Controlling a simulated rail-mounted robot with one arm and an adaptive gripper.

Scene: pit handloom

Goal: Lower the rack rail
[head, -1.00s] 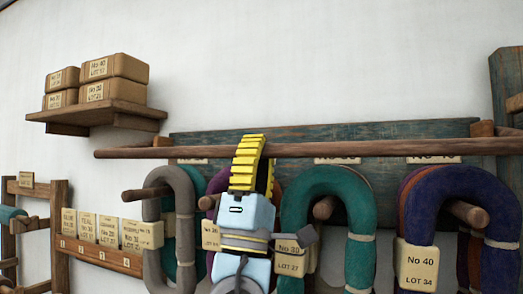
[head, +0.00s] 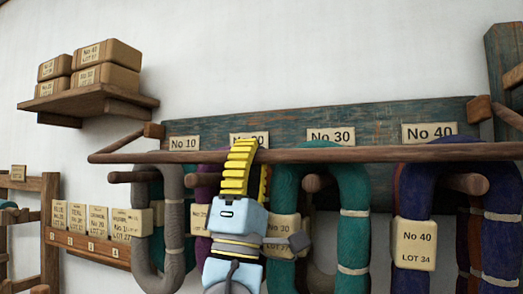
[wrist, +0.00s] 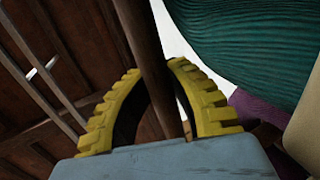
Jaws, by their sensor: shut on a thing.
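The rack rail (head: 345,154) is a long thin brown wooden rod. It runs across the front of the skein rack in the head view, just below the number labels and across the tops of the hanging skeins. My gripper (head: 241,150), with yellow ribbed fingers, is shut on the rail left of its middle. In the wrist view the rail (wrist: 150,65) passes between the two curved yellow fingers (wrist: 155,90). A short arm at the rail's left end (head: 135,142) reaches back toward the board. The rail's right end is out of frame.
A blue-green board (head: 375,120) carries labels No 10 to No 40. Grey, teal (head: 352,215) and dark blue (head: 416,195) skeins hang on pegs close behind the rail and around my gripper. A shelf with boxes (head: 103,98) is at upper left. The wall above is clear.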

